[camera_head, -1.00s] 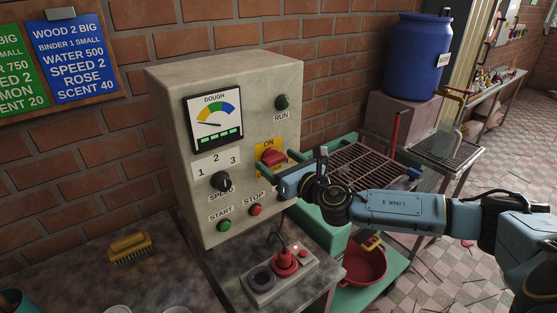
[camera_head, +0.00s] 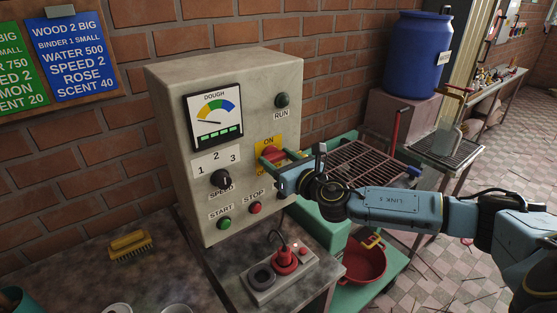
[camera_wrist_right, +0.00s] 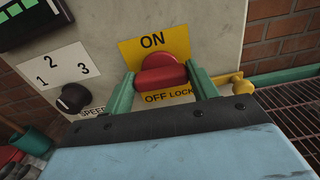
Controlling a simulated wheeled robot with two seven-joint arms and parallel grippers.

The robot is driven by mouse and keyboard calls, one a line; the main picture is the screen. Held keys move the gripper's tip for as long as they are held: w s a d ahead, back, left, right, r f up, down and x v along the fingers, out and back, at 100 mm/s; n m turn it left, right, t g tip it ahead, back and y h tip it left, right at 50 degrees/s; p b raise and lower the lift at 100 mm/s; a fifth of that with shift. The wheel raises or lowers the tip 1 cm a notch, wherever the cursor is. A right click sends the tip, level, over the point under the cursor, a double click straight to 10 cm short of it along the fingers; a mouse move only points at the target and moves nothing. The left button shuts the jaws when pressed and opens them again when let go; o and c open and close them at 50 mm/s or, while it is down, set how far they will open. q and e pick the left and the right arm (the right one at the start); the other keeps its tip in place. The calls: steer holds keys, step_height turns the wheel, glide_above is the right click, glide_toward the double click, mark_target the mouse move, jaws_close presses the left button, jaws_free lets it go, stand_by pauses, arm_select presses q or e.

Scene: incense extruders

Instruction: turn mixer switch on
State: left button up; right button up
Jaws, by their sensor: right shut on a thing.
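The mixer switch (camera_wrist_right: 162,75) is a red rotary knob on a yellow plate (camera_wrist_right: 152,47) marked ON above and OFF LOCK below, on the front of a beige control box (camera_head: 240,95). The switch also shows in the head view (camera_head: 271,151), partly covered by my gripper. My right gripper (camera_wrist_right: 161,84) is shut on the switch, one green finger on each side of its red bar. The bar lies nearly level across the right wrist view. The gripper also shows in the head view (camera_head: 270,160). The RUN lamp (camera_head: 282,100) looks dark green. My left gripper is not in view.
The box also carries a black SPEED knob (camera_head: 221,178), a green START button (camera_head: 224,223), a red STOP button (camera_head: 255,208) and a DOUGH gauge (camera_head: 214,115). A socket block with a red plug (camera_head: 284,262) sits below. A metal rack (camera_head: 355,170) stands to the right.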

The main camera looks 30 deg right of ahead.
steer(key=m+b, duration=0.1)
steer(key=m, duration=0.4)
steer(key=shift+d, duration=0.1)
steer(key=m, duration=0.5)
steer(key=shift+d+m, duration=0.1)
steer(key=shift+m, duration=0.2)
steer(key=m, duration=0.3)
steer(key=shift+f+p, duration=0.1)
steer(key=shift+p, duration=0.25)
steer(key=shift+m+p, duration=0.45)
steer(key=shift+m, duration=1.45)
steer(key=shift+f+m, duration=0.1)
steer(key=shift+m, duration=0.2)
steer(key=o, duration=1)
